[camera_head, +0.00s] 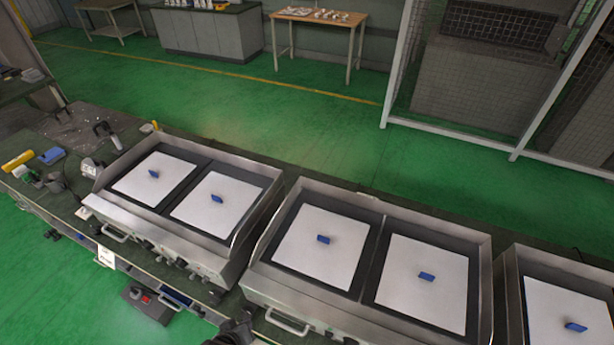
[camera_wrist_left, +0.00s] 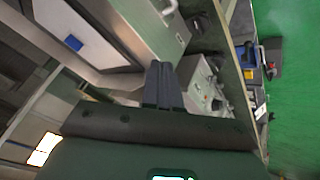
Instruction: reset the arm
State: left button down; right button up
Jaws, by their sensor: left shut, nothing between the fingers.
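My left gripper (camera_wrist_left: 163,85) shows in the left wrist view with its two dark fingers shut together and nothing between them. It is near the steel front of a heating unit (camera_wrist_left: 130,27), whose white plate carries a blue block (camera_wrist_left: 73,42). In the head view a dark part, which seems to be mine, shows at the bottom edge in front of the middle unit; its fingers cannot be made out. My right gripper is in neither view.
Steel heating units (camera_head: 163,226) stand in a row on a long bench (camera_head: 75,222). White plates (camera_head: 135,190) on them each hold a small blue block (camera_head: 153,174). Tools and a yellow roll (camera_head: 18,161) lie at the left end. Green floor (camera_head: 290,125) behind is clear.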

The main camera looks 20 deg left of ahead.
pick_arm(q)
jog(key=s+d+r+m+g+h, duration=0.1)
jog(key=s+d+r+m+g, duration=0.15)
jog(key=r+m, duration=0.35)
jog(key=s+d+r+m+g+h, duration=0.1)
jog(key=s+d+r+m, duration=0.3)
jog(key=r, duration=0.3)
notch_tip(320, 180, up, 14)
jog(key=m+p, duration=0.1)
jog(key=p, duration=1.4)
notch_tip(320, 180, down, 75)
jog(key=b, duration=7.5)
jog(key=shift+s+r, duration=0.2)
jog(key=shift+s, duration=0.25)
jog(key=shift+r, duration=0.1)
